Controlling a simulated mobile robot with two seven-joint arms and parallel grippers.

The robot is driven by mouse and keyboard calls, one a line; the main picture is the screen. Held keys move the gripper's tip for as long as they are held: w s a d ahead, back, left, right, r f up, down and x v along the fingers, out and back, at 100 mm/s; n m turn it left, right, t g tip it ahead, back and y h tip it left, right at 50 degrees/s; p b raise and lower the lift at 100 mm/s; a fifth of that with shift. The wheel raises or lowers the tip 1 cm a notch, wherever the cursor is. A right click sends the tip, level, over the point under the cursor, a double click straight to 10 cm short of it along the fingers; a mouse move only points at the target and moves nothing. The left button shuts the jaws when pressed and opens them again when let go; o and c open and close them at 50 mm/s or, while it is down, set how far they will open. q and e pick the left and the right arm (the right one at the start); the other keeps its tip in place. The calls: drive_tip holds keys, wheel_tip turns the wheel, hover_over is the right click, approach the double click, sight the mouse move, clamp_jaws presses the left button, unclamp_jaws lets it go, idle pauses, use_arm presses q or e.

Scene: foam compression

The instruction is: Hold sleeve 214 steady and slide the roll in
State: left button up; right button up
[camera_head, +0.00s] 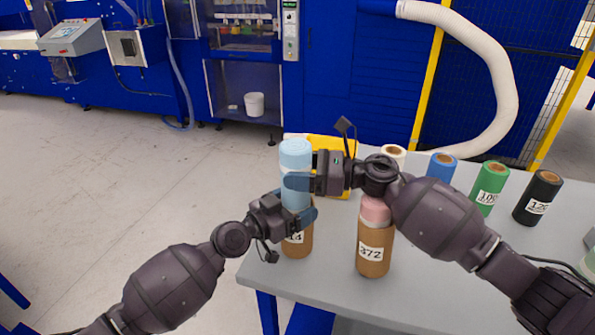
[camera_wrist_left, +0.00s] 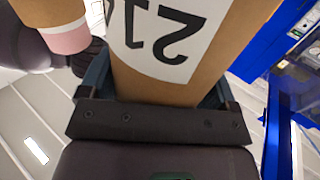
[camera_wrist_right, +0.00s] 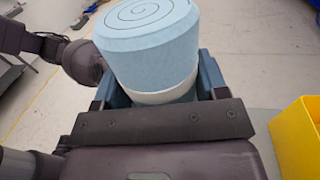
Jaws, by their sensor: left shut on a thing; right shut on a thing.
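The brown sleeve 214 (camera_head: 297,246) stands upright at the near left corner of the table, its label partly hidden in the head view. My left gripper (camera_head: 302,213) is shut around its upper part; the sleeve (camera_wrist_left: 205,75) fills the left wrist view, with part of its number showing. The light blue roll (camera_head: 296,155) is upright above the sleeve, in line with it. My right gripper (camera_head: 303,182) is shut on the roll; its spiral top (camera_wrist_right: 150,20) and a pale band show in the right wrist view. The grippers hide where roll and sleeve meet.
Sleeve 372 (camera_head: 374,258) with a pink roll (camera_head: 375,211) in it stands close on the right. Blue (camera_head: 441,167), green (camera_head: 489,188) and black (camera_head: 538,197) rolls stand further right. A yellow bin (camera_head: 332,146) is behind my right gripper.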

sight(298, 143)
drive_tip(key=shift+w+r, duration=0.1)
drive_tip(key=shift+r, duration=0.45)
drive_tip(key=shift+d+r, duration=0.1)
drive_tip(key=shift+r, duration=1.95)
drive_tip(key=shift+w+r, duration=0.15)
drive_tip(key=shift+r, duration=0.15)
drive_tip(key=shift+f, duration=1.5)
drive_tip(key=shift+f, duration=0.2)
